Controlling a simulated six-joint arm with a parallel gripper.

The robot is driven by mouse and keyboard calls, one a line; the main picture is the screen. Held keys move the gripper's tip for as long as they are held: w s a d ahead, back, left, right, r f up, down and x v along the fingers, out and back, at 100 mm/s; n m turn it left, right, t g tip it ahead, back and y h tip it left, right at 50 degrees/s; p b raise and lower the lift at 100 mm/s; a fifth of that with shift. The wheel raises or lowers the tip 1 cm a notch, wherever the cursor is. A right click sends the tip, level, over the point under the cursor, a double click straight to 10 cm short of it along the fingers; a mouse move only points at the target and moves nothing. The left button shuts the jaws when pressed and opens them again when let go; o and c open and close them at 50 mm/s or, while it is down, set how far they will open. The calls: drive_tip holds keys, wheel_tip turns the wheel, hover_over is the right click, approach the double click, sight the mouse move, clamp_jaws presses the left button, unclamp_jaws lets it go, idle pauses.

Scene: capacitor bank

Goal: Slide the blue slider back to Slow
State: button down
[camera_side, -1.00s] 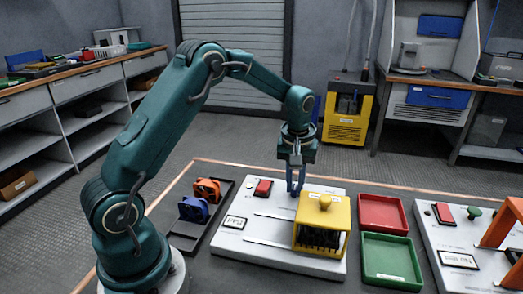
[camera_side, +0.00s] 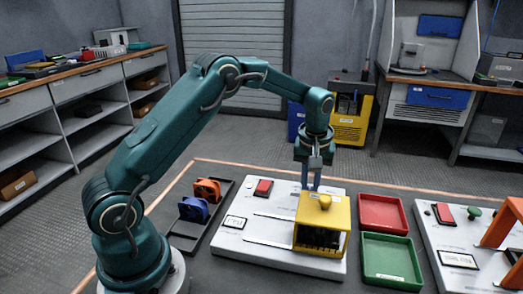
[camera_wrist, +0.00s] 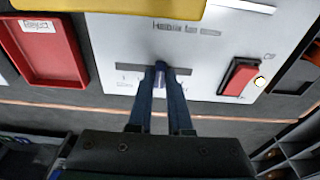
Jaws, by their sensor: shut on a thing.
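My gripper (camera_side: 311,186) points down behind the yellow cover on the white panel (camera_side: 258,235). In the wrist view my gripper (camera_wrist: 161,70) is shut on the blue slider (camera_wrist: 160,86), whose bluish-purple knob shows between the two fingers. The slider sits in a dark slot (camera_wrist: 127,68) that runs left and right in the wrist view, with slot showing on both sides of the fingers. Small marks lie beside the slot, too small to read, so I cannot tell which is Slow. In the side view the slider is hidden by the fingers and cover.
A yellow cover with a knob (camera_side: 324,206) stands close in front of my gripper. A red button (camera_side: 264,187) is to its left. Red (camera_side: 382,213) and green (camera_side: 391,261) trays lie right of the panel. A black rack (camera_side: 212,215) with orange and blue parts is left.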

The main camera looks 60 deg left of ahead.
drive_tip(key=shift+w+d, duration=1.8)
drive_tip(key=shift+w, duration=0.2)
drive_tip(key=c, duration=1)
unclamp_jaws()
drive_tip(key=shift+c, duration=0.2)
drive_tip(key=shift+r, duration=0.15)
drive_tip(key=shift+r, duration=2.8)
drive_tip(key=shift+s+r, duration=0.15)
drive_tip(key=shift+r, duration=0.4)
